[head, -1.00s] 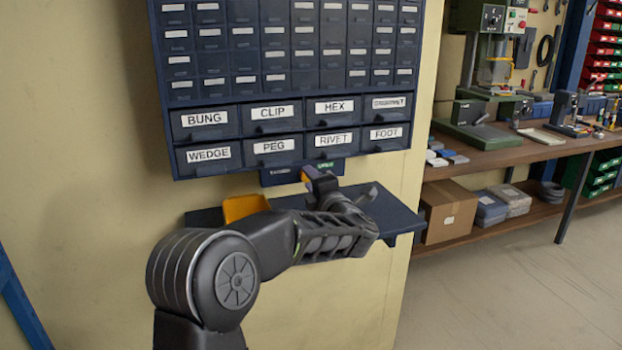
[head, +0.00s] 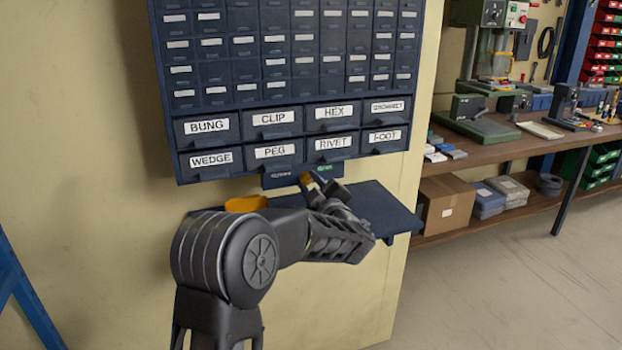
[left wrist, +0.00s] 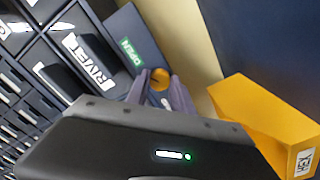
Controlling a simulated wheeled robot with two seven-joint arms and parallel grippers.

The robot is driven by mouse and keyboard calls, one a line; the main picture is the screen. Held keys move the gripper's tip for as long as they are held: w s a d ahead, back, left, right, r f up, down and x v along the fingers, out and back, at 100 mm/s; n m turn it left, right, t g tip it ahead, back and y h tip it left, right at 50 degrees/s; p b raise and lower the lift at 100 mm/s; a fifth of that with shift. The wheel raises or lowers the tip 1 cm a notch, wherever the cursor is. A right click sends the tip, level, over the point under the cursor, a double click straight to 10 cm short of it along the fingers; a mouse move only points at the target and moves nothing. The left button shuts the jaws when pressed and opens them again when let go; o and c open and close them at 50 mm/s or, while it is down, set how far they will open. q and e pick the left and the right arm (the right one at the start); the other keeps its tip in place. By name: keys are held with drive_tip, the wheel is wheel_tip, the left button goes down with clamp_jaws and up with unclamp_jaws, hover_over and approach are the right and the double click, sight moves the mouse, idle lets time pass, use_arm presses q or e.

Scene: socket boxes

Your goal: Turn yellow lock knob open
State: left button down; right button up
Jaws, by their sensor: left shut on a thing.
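The yellow lock knob (left wrist: 160,80) sits on the dark plate under the drawers; in the head view only a small yellow part (head: 306,178) shows beside my fingers. The plate (left wrist: 135,35) has a green label (left wrist: 131,52) reading OPEN, also visible as a green patch in the head view (head: 324,167). My left gripper (left wrist: 161,92) is shut on the knob, one finger on each side of it. In the head view the gripper (head: 312,184) is partly hidden behind its own wrist. My right gripper is not in view.
A drawer cabinet (head: 253,157) hangs directly above, with labelled drawers. A dark blue shelf (head: 385,208) juts out below. A yellow bin (left wrist: 250,110) labelled HEX stands close by the gripper. A workbench (head: 490,150) stands at right, past the wall's edge.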

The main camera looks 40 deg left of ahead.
use_arm(q)
drive_tip(key=shift+m+p, duration=0.3)
drive_tip(key=shift+m, duration=0.3)
drive_tip(key=shift+f, duration=0.1)
drive_tip(key=c, duration=1.1)
unclamp_jaws()
drive_tip(key=b+v, duration=0.1)
drive_tip(key=v, duration=0.6)
drive_tip(key=shift+s+d+b, duration=0.25)
drive_tip(key=shift+d+b, duration=0.05)
drive_tip(key=shift+d, duration=0.05)
